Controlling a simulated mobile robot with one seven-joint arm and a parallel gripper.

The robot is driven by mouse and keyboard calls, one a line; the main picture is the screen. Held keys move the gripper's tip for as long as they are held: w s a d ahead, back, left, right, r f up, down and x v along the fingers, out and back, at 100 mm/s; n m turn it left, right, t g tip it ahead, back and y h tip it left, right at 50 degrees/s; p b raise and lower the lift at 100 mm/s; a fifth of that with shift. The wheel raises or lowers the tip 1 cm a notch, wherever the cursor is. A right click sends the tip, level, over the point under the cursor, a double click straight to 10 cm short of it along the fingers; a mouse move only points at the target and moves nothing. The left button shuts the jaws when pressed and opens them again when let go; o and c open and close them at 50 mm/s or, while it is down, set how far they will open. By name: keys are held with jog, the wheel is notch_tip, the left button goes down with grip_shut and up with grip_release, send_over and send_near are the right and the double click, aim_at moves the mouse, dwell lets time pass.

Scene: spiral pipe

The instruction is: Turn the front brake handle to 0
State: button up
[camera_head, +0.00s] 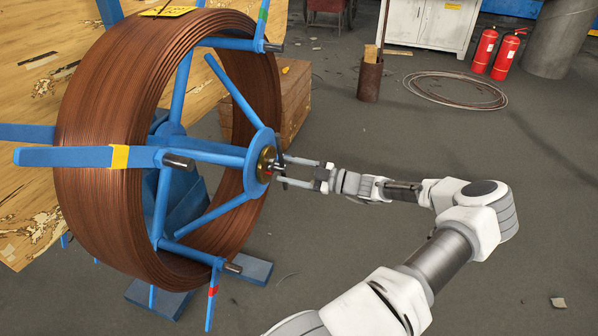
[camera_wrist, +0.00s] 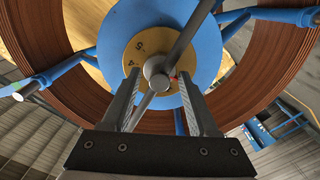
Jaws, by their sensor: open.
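The brake handle is a grey bar with a round hub. In the wrist view the handle (camera_wrist: 187,33) runs from the upper right through its hub to the lower left. A small red mark shows beside the hub. My gripper (camera_wrist: 158,75) is open, its two fingers on either side of the hub, with no clear grip. In the head view my gripper (camera_head: 284,170) points left at the dial (camera_head: 265,164) at the reel's centre; contact cannot be told.
The blue-spoked reel carries a large coil of brown pipe (camera_head: 100,150). A wooden crate (camera_head: 295,105) stands behind it. Two red fire extinguishers (camera_head: 505,55), a white cabinet (camera_head: 420,22) and a wire coil (camera_head: 455,90) are further back. The floor at right is mostly clear.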

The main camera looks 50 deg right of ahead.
jog(key=p+v, duration=0.3)
jog(key=v, duration=1.4)
jog(key=shift+s, duration=0.2)
